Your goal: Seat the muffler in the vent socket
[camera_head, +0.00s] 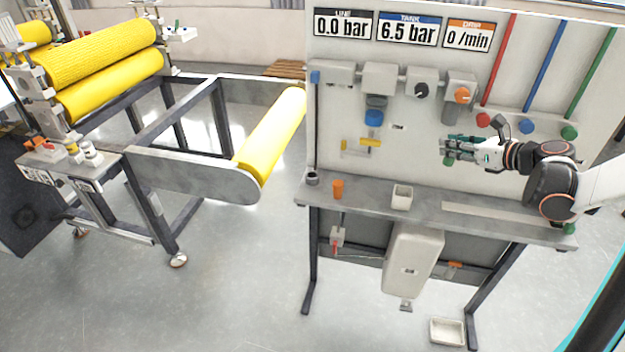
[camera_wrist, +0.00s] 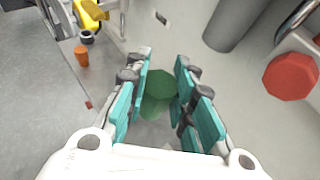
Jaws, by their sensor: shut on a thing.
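My gripper (camera_head: 445,147) is in front of the white panel, to the right of its middle and above the shelf. In the wrist view its teal fingers (camera_wrist: 158,100) are closed on a green cylindrical piece (camera_wrist: 157,88), which I take to be the muffler. A small dark opening (camera_head: 397,127) shows on the panel to the left of the gripper, also in the wrist view (camera_wrist: 162,18). I cannot tell for sure whether it is the vent socket.
A blue-capped filter (camera_head: 374,117) and a yellow-handled valve (camera_head: 369,142) are on the panel. Red (camera_head: 483,120), blue and green knobs sit near the arm.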

